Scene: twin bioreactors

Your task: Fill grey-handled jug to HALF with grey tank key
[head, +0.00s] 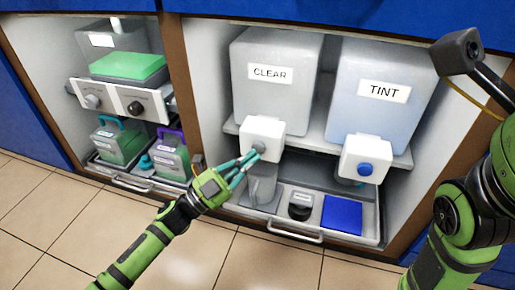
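The CLEAR tank (275,98) has a white tap block (261,130) with a grey key (258,148) on its front. My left gripper (254,157) reaches up from below, its teal fingertips at the grey key; whether they grip it or only touch it I cannot tell. A clear jug (263,189) stands under this tap, partly hidden by the fingers. Its handle colour and liquid level cannot be made out. My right arm is at the right edge, with its gripper out of view.
The TINT tank (385,115) stands to the right, with a blue key (365,169). The pull-out tray (282,220) below holds a dark round item (300,206) and a blue pad (343,214). Green-filled jugs (116,146) stand in the left bay. The tiled floor in front is clear.

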